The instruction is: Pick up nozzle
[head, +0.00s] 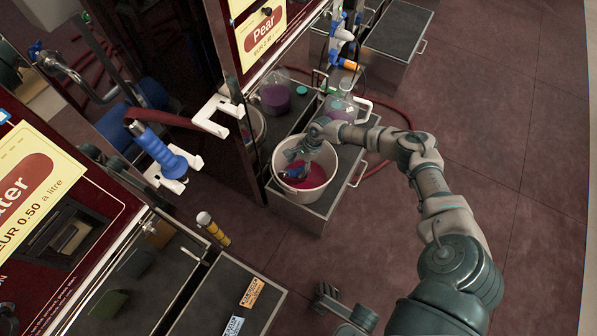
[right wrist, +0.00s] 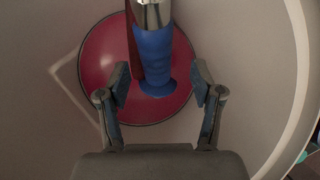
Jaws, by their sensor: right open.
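A nozzle (head: 297,172) with a blue grip stands in the white bucket (head: 331,183), its lower end in or over red liquid (head: 290,186).
Another blue nozzle (head: 160,152) rests at white holders on the left pump. A blue and white nozzle (head: 343,36) hangs by the Pear sign (head: 264,32). The bucket stands on a grey box (head: 325,205). Glass jars (head: 275,97) stand behind it. The floor at right is clear.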

